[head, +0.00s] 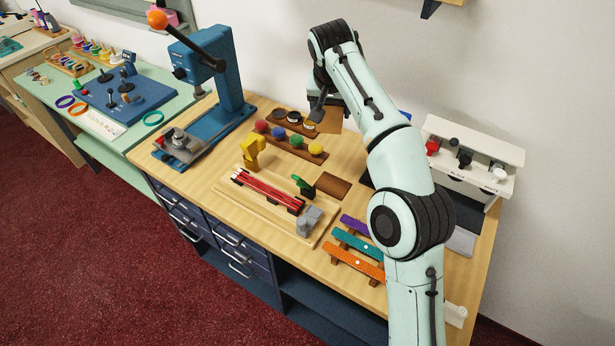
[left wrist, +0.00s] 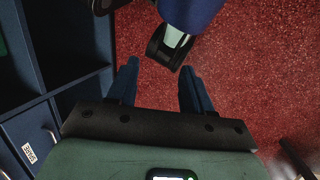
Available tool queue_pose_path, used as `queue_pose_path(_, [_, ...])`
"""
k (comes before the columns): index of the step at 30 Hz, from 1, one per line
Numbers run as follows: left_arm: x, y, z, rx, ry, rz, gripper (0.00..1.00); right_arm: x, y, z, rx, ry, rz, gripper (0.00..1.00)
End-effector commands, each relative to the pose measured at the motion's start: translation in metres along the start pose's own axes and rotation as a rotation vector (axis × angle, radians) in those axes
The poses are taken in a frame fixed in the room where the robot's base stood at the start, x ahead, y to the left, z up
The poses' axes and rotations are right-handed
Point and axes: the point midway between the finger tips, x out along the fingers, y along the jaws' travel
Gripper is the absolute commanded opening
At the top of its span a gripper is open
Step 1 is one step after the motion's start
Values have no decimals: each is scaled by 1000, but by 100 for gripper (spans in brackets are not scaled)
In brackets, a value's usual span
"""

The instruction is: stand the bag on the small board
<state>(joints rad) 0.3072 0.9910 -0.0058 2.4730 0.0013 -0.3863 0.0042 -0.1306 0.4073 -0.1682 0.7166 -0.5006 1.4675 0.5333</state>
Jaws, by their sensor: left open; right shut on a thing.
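A tan brown bag (head: 330,121) shows in the head view at the back of the counter, partly hidden behind my right gripper and arm. My right gripper (head: 316,112) is shut on it; the fingertips are hard to make out. A small dark brown board (head: 333,185) lies flat on the counter, nearer than the bag, with its top bare. My left gripper (left wrist: 158,88) shows only in the left wrist view. It is open and empty, above the red floor beside the dark blue cabinet.
A wooden tray (head: 243,192) with red rods lies left of the board, and a green clip (head: 303,185) lies close beside it. Racks with coloured knobs (head: 290,142) stand behind. Coloured bars (head: 357,245) lie in front. A white rack (head: 470,160) stands at the right.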

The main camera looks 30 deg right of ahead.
Motion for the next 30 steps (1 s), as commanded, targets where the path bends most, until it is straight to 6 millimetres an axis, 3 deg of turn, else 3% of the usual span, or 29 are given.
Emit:
queue_pose_path(5, [9,-4,2,-1,-5,-1,50,15,0,6,0,-1,2,35])
queue_pose_path(11, [37,-14,4,-5,-15,-5,50,64,1,28,-1,-4,3,35])
queue_pose_path(18, [53,-17,-6,-2,11,1,50,119,0,53,-1,-3,2,35])
queue_pose_path(30, [59,-17,-12,0,30,5,50,156,0,68,0,-1,1,35])
